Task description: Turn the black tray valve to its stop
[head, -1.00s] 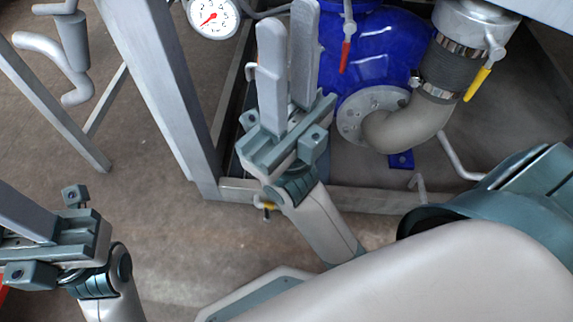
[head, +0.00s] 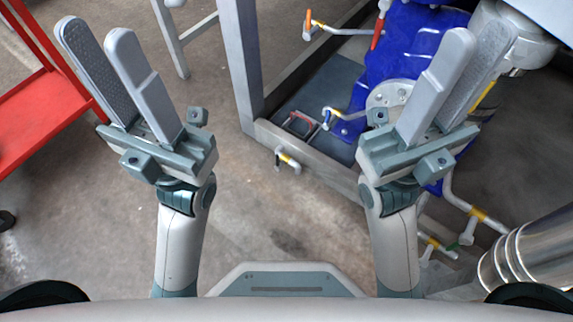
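A small valve (head: 287,160) with a yellow band and a short dark handle sticks out of the front beam of the grey frame, low in the middle of the head view. It looks like the black tray valve; its exact handle angle is too small to tell. My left gripper (head: 98,36) is open and empty, at the left and well apart from the valve. My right gripper (head: 478,40) is open and empty, to the right of the valve, in front of the blue machine. Neither gripper touches the valve.
The blue machine (head: 405,45) stands inside the grey frame (head: 240,75). A blue-handled valve (head: 340,114), an orange-handled valve (head: 316,25) and a red lever (head: 378,30) are near it. A red cart (head: 45,125) stands at the left. The floor between my arms is clear.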

